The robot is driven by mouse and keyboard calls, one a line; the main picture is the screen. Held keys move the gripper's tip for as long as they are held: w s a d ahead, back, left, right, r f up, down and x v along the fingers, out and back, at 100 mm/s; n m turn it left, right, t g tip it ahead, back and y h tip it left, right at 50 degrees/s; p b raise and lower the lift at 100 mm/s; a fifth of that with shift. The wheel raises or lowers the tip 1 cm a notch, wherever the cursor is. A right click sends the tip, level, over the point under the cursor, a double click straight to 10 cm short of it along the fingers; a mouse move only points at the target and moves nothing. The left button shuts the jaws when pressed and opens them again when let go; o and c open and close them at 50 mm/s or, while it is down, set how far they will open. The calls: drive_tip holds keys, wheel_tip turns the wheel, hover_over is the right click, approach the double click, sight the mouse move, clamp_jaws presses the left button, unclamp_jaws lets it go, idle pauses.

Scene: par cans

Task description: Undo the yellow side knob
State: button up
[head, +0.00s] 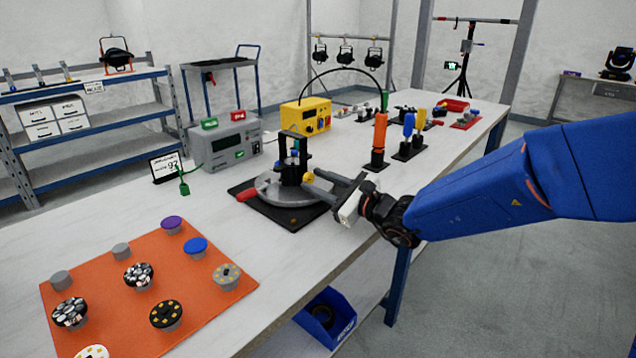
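The yellow side knob (308,177) is a small yellow part low on the right side of a black upright fixture (291,165). The fixture stands on a round grey plate (268,190) with a red handle (247,195), on a black base (292,220). My gripper (318,182) reaches in from the right, with its dark fingers at the yellow knob. The fingers partly overlap the knob's surroundings, and I cannot tell whether they touch or grip it. The gap between the fingers is too small to judge.
An orange mat (215,312) with several knob-like pieces lies at the front left. A grey meter box (226,142) and a yellow box (305,117) with a black cable stand behind the fixture. An orange-handled tool (379,140) stands right of it.

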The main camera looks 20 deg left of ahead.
drive_tip(key=v, duration=1.7)
drive_tip(key=shift+d, duration=0.15)
drive_tip(key=shift+s, duration=0.1)
